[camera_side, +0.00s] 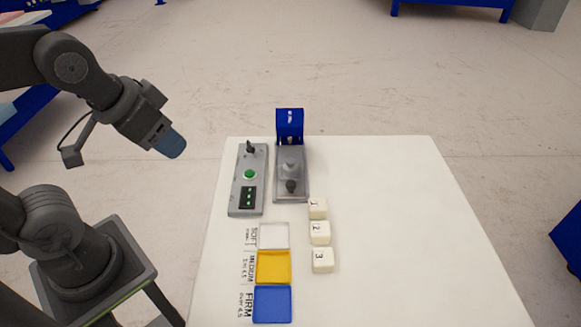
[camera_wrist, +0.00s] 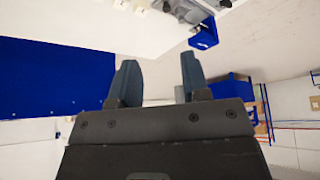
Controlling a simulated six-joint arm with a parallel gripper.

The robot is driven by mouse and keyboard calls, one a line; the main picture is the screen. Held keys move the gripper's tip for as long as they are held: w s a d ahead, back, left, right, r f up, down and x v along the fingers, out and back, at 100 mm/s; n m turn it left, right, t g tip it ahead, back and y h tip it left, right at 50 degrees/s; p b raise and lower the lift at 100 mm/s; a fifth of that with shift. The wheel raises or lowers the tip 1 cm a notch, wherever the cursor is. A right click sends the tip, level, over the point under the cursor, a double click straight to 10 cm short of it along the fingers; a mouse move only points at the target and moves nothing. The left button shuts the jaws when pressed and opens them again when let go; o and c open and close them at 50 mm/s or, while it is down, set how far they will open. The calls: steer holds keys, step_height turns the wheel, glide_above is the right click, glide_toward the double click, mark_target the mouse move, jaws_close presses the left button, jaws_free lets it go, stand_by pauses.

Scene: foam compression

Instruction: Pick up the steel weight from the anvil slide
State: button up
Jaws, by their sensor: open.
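The steel weight (camera_side: 291,165) is a grey, knobbed piece standing on the grey anvil slide (camera_side: 280,192), in front of a blue press housing (camera_side: 290,125). A dark knob (camera_side: 291,186) sits at the near end of the slide. My gripper (camera_side: 172,146) is in the air at the upper left, left of the table and well apart from the weight. In the wrist view my gripper (camera_wrist: 159,75) shows two blue-grey fingers spread apart with nothing between them. The blue housing (camera_wrist: 204,36) shows at the top of that view; the weight is too small there to tell.
A grey control panel (camera_side: 249,180) with a green button and lever stands left of the slide. White, yellow (camera_side: 273,267) and blue (camera_side: 272,304) trays lie nearer. Foam cubes numbered 1, 2 (camera_side: 319,232) and 3 stand beside them. The table's right side (camera_side: 420,220) is clear.

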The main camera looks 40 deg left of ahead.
steer(key=o, duration=0.6)
steer(key=m+g, duration=0.5)
glide_above(291, 160)
steer(key=s, duration=0.1)
step_height(291, 160, down, 16)
steer(key=shift+m+g, duration=0.3)
steer(key=shift+m, duration=0.1)
steer(key=f, duration=0.9)
steer(key=shift+w+f, duration=0.45)
steer(key=shift+f, duration=2.8)
